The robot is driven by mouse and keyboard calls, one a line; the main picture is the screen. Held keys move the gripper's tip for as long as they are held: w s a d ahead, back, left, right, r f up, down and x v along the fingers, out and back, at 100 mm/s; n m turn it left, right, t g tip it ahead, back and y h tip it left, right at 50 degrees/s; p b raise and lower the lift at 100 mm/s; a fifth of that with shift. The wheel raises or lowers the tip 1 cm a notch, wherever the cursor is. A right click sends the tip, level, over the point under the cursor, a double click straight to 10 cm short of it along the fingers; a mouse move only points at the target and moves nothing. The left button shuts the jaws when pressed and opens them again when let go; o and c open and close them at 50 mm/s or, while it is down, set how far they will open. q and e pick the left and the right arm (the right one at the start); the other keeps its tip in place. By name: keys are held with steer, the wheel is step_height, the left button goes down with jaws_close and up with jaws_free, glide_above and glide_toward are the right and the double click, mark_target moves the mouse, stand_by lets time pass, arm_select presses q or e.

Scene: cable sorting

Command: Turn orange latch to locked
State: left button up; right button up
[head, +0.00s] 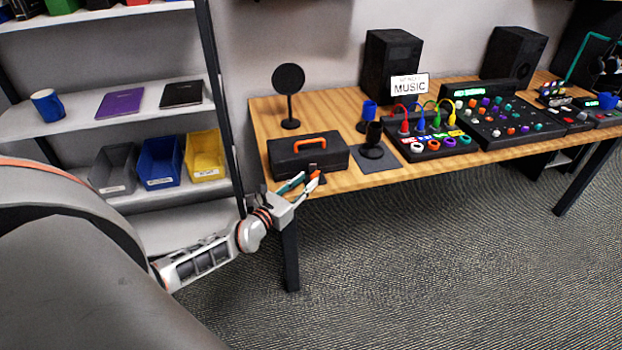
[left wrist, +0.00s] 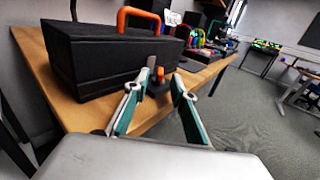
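A small orange latch (left wrist: 157,88) on a dark base stands near the front edge of the table in the left wrist view. My left gripper (left wrist: 164,75) is open, with its two teal-and-grey fingers spread, and the latch shows between and beyond them. I cannot tell whether a finger touches it. In the head view my left gripper (head: 305,181) is at the table's front left corner, and its fingers largely hide the latch there. The latch's locked or unlocked position cannot be read. My right gripper is not in view.
A black case (head: 290,157) with an orange handle (head: 317,143) stands just behind my gripper on the wooden table (head: 345,188). A microphone (head: 372,138) on a dark mat, a cable panel (head: 432,150) and a mixer lie to the right. Shelves with bins stand left.

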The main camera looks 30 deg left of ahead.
mark_target(311, 177)
arm_select(q)
steer(key=shift+w+d, duration=0.1)
steer(key=shift+w, duration=1.4)
jaws_close()
